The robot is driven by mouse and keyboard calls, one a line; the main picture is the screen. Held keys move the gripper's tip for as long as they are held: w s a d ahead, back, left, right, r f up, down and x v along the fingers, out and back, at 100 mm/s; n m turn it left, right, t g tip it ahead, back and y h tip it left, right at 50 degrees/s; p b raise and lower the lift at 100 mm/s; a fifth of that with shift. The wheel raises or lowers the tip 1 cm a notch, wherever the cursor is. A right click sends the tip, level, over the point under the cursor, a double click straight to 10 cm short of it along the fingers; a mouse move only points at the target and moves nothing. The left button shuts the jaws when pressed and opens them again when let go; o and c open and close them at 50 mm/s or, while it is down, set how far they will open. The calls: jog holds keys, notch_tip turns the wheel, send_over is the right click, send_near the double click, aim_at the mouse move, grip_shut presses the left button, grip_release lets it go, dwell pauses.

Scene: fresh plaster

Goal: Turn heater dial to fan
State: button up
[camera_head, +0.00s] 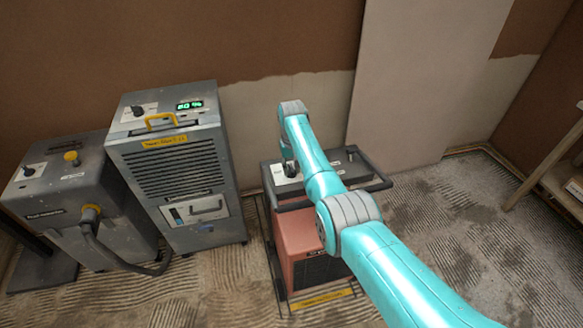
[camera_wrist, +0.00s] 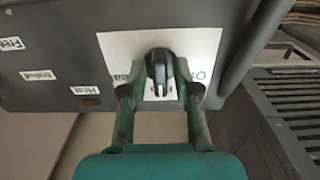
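The heater (camera_head: 300,240) is a red box with a dark frame, standing in the middle of the head view. On its dark top is a white plate (camera_wrist: 205,42) with a black dial (camera_wrist: 158,68). Letters show beside the dial: part of a word at its left, "Of" at its right, and a label below it, mostly covered. The dial's ridge runs roughly up and down in the wrist view. My gripper (camera_wrist: 161,82) straddles the dial, one finger on each side. Its fingers are apart, with white plate visible between them and the dial; contact is unclear. My arm hides part of the heater in the head view.
A grey dehumidifier (camera_head: 175,220) with a green display stands left of the heater, and another grey machine (camera_head: 60,190) with a hose is further left. The heater's bar (camera_wrist: 250,45) runs close right of the plate. A wooden shelf (camera_head: 550,165) is at far right.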

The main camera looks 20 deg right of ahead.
aim_at(291, 169)
jog(key=shift+r, duration=0.1)
notch_tip(291, 169, up, 12)
dwell(0.7)
dwell(0.4)
